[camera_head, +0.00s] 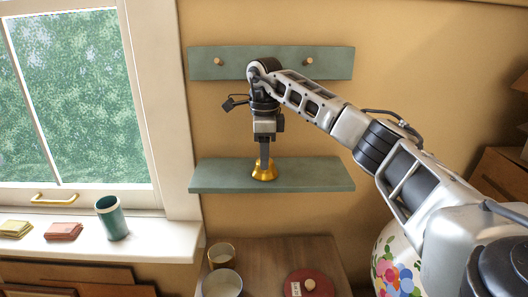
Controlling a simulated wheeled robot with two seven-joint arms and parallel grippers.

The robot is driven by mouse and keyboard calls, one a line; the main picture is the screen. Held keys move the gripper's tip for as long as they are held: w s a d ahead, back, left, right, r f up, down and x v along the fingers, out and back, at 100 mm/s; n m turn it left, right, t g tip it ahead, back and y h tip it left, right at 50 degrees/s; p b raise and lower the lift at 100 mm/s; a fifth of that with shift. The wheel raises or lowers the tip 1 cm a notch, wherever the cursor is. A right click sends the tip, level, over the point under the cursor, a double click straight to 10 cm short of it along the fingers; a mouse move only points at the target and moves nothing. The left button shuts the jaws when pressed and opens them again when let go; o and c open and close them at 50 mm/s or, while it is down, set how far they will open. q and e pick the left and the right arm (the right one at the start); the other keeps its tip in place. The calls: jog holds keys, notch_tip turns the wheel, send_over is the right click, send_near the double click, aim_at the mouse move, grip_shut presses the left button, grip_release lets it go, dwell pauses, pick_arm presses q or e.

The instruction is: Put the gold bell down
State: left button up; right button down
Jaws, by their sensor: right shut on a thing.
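The gold bell (265,173) is upright on the green wall shelf (315,176), or just at its surface; I cannot tell whether its rim touches. My right gripper (265,158) points straight down and is shut on the top of the bell, hiding its upper part. My left gripper is not in view.
A green peg board (225,62) is on the wall behind my right arm. The shelf is bare on both sides of the bell. Below stand a cup (221,256), a bowl (222,284) and a red round lid (308,286). A teal tumbler (111,218) stands on the windowsill.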

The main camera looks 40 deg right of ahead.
jog(key=c, duration=0.9)
grip_release()
jog(key=shift+f, duration=0.1)
jog(key=shift+o, duration=0.2)
notch_tip(320, 180, up, 8)
jog(key=shift+f, duration=0.2)
